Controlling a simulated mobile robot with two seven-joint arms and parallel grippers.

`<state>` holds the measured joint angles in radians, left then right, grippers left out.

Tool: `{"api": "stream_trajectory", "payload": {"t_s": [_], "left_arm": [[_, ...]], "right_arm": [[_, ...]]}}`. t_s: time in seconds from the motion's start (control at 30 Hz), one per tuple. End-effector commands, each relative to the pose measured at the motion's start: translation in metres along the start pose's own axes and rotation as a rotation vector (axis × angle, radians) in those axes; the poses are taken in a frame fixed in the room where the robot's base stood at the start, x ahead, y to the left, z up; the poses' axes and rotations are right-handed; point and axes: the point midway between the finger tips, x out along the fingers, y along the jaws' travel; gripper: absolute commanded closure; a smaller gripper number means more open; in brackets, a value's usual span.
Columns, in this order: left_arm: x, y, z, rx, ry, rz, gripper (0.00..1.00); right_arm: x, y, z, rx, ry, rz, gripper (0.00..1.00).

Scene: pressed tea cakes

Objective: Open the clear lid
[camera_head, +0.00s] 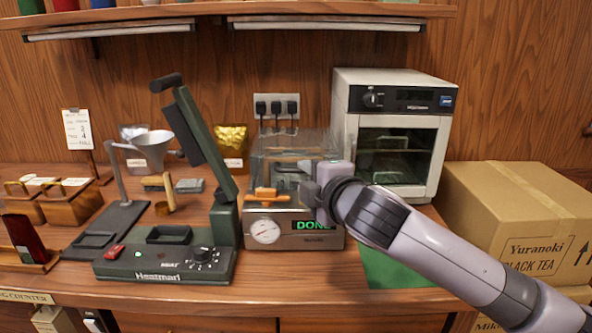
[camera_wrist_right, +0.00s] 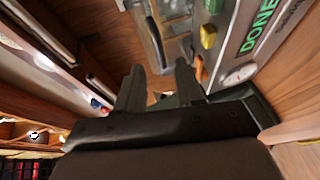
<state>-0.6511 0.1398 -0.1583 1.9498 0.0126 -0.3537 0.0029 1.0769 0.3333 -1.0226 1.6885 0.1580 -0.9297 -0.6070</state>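The clear lid (camera_head: 292,142) is a see-through box-shaped cover on the metal machine (camera_head: 289,240), whose display reads DONE. An orange handle (camera_head: 266,194) sits at the machine's front left. My right gripper (camera_head: 309,182) is in front of the lid's right part and hides some of it. In the right wrist view, my right gripper (camera_wrist_right: 158,72) has its two fingers apart with nothing between them. The machine (camera_wrist_right: 238,72) shows at upper right there, tilted, with its gauge and display. Whether the gripper touches the lid is unclear. My left gripper is out of view.
A press (camera_head: 165,262) with a raised dark green arm stands left of the machine. A white oven (camera_head: 341,112) stands behind right. Cardboard boxes (camera_head: 515,215) are at the right. A green mat (camera_head: 392,272) lies on the counter under my right arm.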

Motion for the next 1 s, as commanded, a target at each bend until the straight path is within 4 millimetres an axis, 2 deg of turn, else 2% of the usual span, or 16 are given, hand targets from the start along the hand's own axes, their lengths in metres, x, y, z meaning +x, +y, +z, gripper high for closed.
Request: {"api": "stream_trajectory", "payload": {"t_s": [0.2,0.4,0.6,0.9,0.93,1.0], "left_arm": [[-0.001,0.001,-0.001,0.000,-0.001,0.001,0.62],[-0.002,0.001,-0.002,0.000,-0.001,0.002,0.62],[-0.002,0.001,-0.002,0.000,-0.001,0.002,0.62],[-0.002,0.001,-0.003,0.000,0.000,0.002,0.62],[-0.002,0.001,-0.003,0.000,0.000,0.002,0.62],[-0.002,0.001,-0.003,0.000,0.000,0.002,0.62]], "right_arm": [[0.027,0.001,-0.001,0.001,-0.001,0.000,0.63],[0.045,0.000,-0.001,0.001,0.001,0.000,0.63],[0.053,0.000,-0.001,0.000,0.001,0.000,0.63],[0.054,0.000,-0.001,0.000,0.001,0.000,0.63],[0.054,0.000,-0.001,0.001,0.001,0.001,0.66],[0.054,0.000,-0.001,0.001,0.001,0.000,0.89]]}}
